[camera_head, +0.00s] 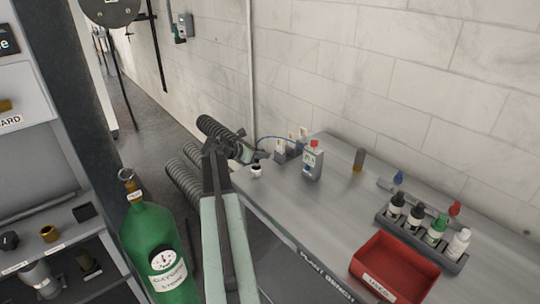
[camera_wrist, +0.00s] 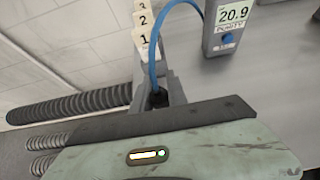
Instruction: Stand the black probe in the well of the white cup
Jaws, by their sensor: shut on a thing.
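The small white cup (camera_head: 256,174) with a dark well stands at the near left end of the grey bench. My gripper (camera_head: 243,150) is raised just above and left of the cup in the head view. It is shut on the black probe, which shows in the wrist view as a dark end (camera_wrist: 156,98) between the jaws, below a blue cable (camera_wrist: 157,60). The probe's lower part and tip are hidden by my gripper. The cable runs to a grey meter (camera_head: 313,162), which reads 20.9 in the wrist view (camera_wrist: 229,25). The cup is not visible in the wrist view.
Numbered cards (camera_head: 291,143) stand behind the cup, beside the meter. A rack of bottles (camera_head: 420,236) and a red tray (camera_head: 396,272) are at the right. A green cylinder (camera_head: 155,240) stands left of my arm; ribbed hoses (camera_head: 185,180) lie beyond. The bench middle is mostly clear.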

